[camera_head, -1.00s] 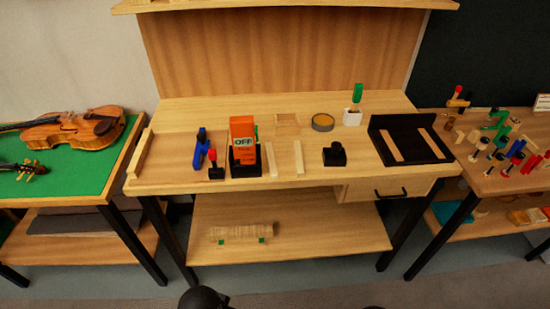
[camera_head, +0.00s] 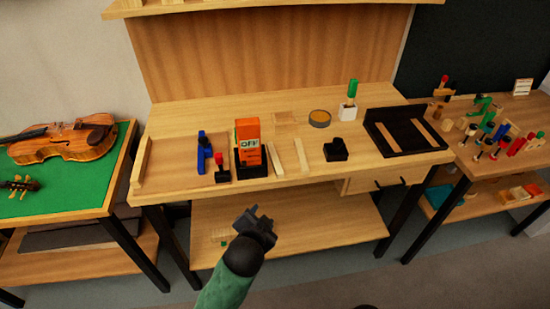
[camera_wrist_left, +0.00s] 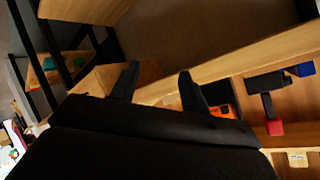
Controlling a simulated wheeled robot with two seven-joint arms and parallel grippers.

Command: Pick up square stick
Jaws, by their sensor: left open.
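Two pale, thin square sticks lie on the bench top right of the orange box, a left stick (camera_head: 275,160) and a right stick (camera_head: 301,155). Which one the task means I cannot tell. My left gripper (camera_head: 258,220) is open and empty in front of the bench, below the level of its top and well short of the sticks. Its two dark fingers (camera_wrist_left: 158,82) stand apart in the left wrist view, with nothing between them. My right gripper does not show.
An orange box (camera_head: 248,142) in a black holder, a red-topped tool (camera_head: 220,168) and a blue tool (camera_head: 203,152) stand left of the sticks. A black block (camera_head: 335,150) and a black tray (camera_head: 377,130) lie to the right. The bench's front edge (camera_head: 300,179) lies between gripper and sticks.

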